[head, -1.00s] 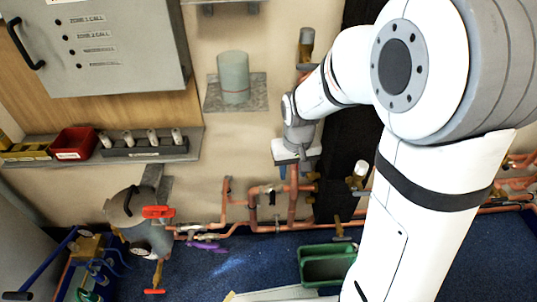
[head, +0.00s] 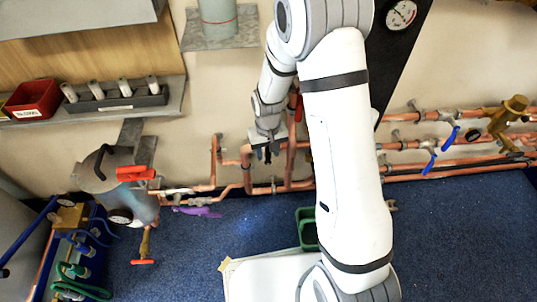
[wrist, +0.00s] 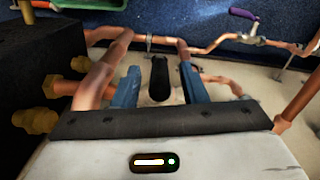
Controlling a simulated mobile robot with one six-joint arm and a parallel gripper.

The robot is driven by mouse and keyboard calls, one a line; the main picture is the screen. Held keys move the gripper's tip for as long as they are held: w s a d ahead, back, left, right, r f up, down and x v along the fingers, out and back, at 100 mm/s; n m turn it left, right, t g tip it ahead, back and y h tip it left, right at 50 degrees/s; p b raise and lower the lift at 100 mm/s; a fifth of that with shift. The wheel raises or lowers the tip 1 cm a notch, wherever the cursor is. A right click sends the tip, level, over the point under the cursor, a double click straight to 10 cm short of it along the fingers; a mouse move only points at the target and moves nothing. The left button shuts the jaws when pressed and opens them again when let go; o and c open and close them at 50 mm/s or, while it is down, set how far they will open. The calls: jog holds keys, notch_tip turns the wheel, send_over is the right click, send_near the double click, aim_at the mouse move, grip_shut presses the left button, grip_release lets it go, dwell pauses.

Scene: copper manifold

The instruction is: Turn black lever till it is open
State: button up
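The black lever (wrist: 160,78) shows in the wrist view as a dark, upright, rounded bar between the two blue fingers of my gripper (wrist: 160,88). The fingers are apart, with a visible gap on each side of the lever. How near the fingertips are to it in depth is hard to tell. Copper pipe (wrist: 103,68) runs just left of the fingers. In the head view my gripper (head: 267,155) is at the small copper pipe loop (head: 246,157) low on the wall. The lever cannot be made out clearly there.
A purple lever (head: 197,211) and a red-handled vessel (head: 118,190) are to the left. Blue-levered pipes (head: 440,145) run along the wall at right. A green bin (head: 306,228) stands on the blue floor beside my arm. A dark block (wrist: 45,65) is left of the fingers.

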jog(key=shift+f, duration=0.5)
jog(key=shift+c, duration=0.3)
grip_shut()
